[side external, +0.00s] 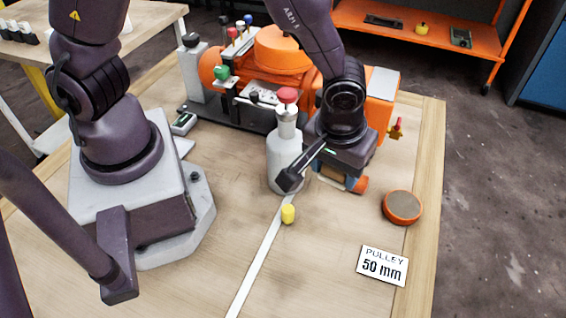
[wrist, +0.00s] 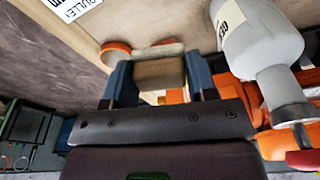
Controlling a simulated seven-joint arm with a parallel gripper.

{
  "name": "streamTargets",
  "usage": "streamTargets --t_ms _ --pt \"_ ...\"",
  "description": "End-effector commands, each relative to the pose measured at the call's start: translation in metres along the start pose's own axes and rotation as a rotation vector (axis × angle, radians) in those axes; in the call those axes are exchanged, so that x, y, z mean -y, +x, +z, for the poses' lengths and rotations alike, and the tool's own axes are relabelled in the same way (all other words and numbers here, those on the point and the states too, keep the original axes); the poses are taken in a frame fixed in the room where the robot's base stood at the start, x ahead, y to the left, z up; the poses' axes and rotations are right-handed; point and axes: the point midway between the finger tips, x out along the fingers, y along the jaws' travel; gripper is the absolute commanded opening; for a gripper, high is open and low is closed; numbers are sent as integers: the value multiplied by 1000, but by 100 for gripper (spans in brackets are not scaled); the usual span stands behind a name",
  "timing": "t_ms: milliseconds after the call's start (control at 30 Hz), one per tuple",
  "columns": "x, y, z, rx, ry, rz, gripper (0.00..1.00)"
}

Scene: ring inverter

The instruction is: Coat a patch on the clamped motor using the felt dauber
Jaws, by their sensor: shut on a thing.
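My gripper (side external: 341,180) is low over the table, right of the white bottle. In the wrist view my gripper (wrist: 160,75) has its two blue fingers shut on a tan block with a pale pad along its far edge, which I take as the felt dauber (wrist: 160,72). In the side view the dauber is mostly hidden by the gripper. The orange machine (side external: 283,48) behind, in a dark-based fixture, looks like the clamped motor; my arm covers part of it. I cannot make out a coated patch.
The white bottle (side external: 284,158) with a red top stands close left of my gripper. An orange-rimmed grey disc (side external: 403,206) and a "PULLEY 50 mm" card (side external: 382,266) lie at right. The front table is mostly clear.

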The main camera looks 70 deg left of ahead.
Motion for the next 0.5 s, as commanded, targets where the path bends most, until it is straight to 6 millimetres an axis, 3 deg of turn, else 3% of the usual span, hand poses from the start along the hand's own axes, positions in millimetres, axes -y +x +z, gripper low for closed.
streamTargets --t_ms 33,200,333,500 --pt "-18 7 -15 0 55 8 33" --pt "-68 27 -52 3 256 37 33" --pt "-93 39 -75 2 368 54 33" --pt "-110 47 -93 2 449 67 33"
